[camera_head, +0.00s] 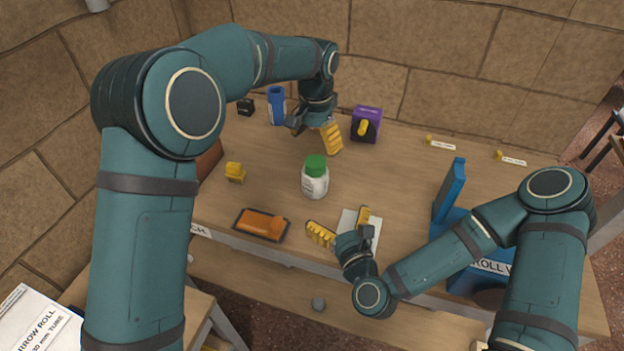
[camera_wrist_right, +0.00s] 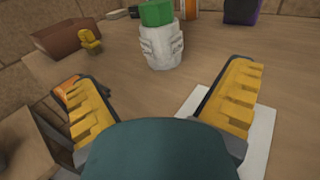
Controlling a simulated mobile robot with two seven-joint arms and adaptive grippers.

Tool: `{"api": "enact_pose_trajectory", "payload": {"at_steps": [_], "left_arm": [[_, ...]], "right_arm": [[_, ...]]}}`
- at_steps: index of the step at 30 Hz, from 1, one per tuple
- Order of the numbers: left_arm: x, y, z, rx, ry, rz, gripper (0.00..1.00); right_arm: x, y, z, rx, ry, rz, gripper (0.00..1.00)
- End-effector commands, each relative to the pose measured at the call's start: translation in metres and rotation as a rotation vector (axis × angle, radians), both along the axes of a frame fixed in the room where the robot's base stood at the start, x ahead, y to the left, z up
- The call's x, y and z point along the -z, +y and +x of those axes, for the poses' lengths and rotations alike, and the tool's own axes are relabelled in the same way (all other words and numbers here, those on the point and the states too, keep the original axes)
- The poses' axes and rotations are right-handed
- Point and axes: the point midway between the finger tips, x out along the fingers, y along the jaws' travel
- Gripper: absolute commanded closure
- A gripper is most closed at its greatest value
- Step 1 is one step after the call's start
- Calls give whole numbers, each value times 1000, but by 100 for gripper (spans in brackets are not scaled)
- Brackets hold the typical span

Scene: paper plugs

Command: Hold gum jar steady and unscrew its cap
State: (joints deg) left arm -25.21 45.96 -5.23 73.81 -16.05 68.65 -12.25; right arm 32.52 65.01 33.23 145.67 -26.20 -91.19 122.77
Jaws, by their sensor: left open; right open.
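The gum jar (camera_head: 315,184) is a white jar standing upright on the wooden table, with its green cap (camera_head: 315,165) on top. In the right wrist view the jar (camera_wrist_right: 161,45) stands ahead of and between the yellow ridged fingers, with the top of the green cap (camera_wrist_right: 157,12) cut by the frame edge. My left gripper (camera_head: 315,130) is behind the jar, apart from it; one yellow finger shows clearly and the other is mostly hidden. My right gripper (camera_head: 342,226) is open and empty, in front of the jar and a little to the right. Its opening also shows in the wrist view (camera_wrist_right: 160,98).
A yellow piece (camera_head: 235,172), blue container (camera_head: 277,105) and purple box (camera_head: 366,124) stand around. A blue stand (camera_head: 450,195) is at right.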

Motion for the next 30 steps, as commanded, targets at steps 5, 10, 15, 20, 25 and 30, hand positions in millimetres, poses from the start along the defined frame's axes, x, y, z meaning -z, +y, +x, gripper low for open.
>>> {"api": "enact_pose_trajectory", "payload": {"at_steps": [5,10,15,20,25,30], "left_arm": [[-2,0,0,0,-1,-1,17],[-1,0,0,-1,-1,-1,17],[-1,0,0,-1,0,-1,17],[-1,0,0,-1,0,-1,17],[-1,0,0,-1,0,-1,17],[-1,0,0,-1,0,-1,17]], "right_arm": [[-3,7,20,-1,-5,-2,0],[-3,18,49,-1,-5,-3,0],[-2,28,78,-1,-4,-4,0],[-2,36,102,0,-4,-4,0],[-1,42,119,-1,-2,-3,0],[-1,44,127,0,-1,-3,0]]}}
